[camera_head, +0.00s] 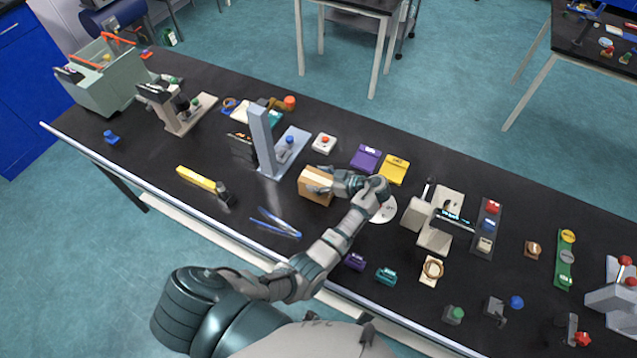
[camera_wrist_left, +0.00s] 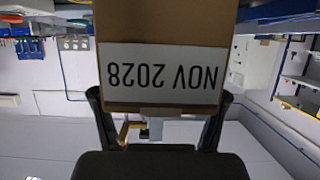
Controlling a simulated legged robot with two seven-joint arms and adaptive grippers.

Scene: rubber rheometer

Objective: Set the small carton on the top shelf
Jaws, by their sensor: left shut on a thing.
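The small carton (camera_head: 315,190) is a brown box with a lighter tape strip, near the middle of the long black table in the head view. My left gripper (camera_head: 322,183) is shut on it from its right side. I cannot tell whether the carton touches the table. In the left wrist view the carton (camera_wrist_left: 150,22) fills the top middle, with a white label reading "NOV 2028" upside down. The gripper's dark fingers (camera_wrist_left: 158,97) stand on both sides of it. No shelf is clear in the head view. My right gripper is not in view.
A light-blue upright stand (camera_head: 262,140) is close to the carton's left. Purple (camera_head: 365,158) and yellow (camera_head: 394,169) blocks lie behind it, and blue tweezers (camera_head: 275,223) in front. A shelf-like frame (camera_wrist_left: 298,65) shows at the wrist view's right edge.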

